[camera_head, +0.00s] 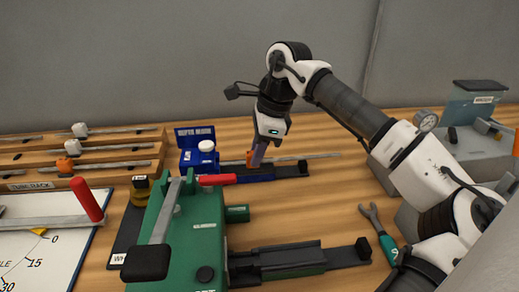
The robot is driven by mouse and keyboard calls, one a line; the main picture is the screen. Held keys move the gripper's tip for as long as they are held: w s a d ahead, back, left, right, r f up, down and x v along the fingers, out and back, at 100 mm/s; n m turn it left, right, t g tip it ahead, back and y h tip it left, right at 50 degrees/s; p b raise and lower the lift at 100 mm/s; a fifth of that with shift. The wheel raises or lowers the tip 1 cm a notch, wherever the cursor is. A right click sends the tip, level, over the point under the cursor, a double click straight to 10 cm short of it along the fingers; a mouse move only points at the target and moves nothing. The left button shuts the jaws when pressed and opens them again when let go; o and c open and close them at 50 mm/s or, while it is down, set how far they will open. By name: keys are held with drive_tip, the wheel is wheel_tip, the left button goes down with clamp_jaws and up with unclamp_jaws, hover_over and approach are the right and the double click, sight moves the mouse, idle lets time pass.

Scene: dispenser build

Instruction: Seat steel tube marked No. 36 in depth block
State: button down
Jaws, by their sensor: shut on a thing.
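The blue depth block (188,158) stands in the middle of the table, with its sign behind it, a white knob on top and a dark rail running right. My gripper (257,161) points down over this rail and is shut on a thin steel tube (318,156). The tube lies roughly level along the rail and sticks out to the right. An orange piece (249,157) shows at the left side of the fingers. The tube's left end is hidden, so I cannot tell whether it touches the block. No number can be read on the tube.
A wooden tube rack (110,176) with several tubes stands at the left. A green machine (190,245) with a red-handled lever is in front of the depth block. A wrench (378,230) lies at right. A grey-green unit (470,130) stands at the back right.

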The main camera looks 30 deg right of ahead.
drive_tip(key=shift+w+a+f, duration=0.35)
drive_tip(key=shift+a+f, duration=0.1)
drive_tip(key=shift+a, duration=0.1)
drive_tip(key=c, duration=0.9)
unclamp_jaws()
drive_tip(key=shift+r, duration=0.1)
drive_tip(key=shift+w+a+r+p, duration=0.1)
drive_tip(key=shift+w+r+p, duration=0.2)
drive_tip(key=shift+r+p, duration=0.45)
drive_tip(key=shift+w+r+p, duration=0.25)
drive_tip(key=shift+r+p, duration=0.25)
drive_tip(key=shift+r, duration=0.1)
drive_tip(key=shift+p+v, duration=1.15)
drive_tip(key=shift+v, duration=0.85)
drive_tip(key=shift+w+a, duration=0.1)
drive_tip(key=shift+a, duration=0.05)
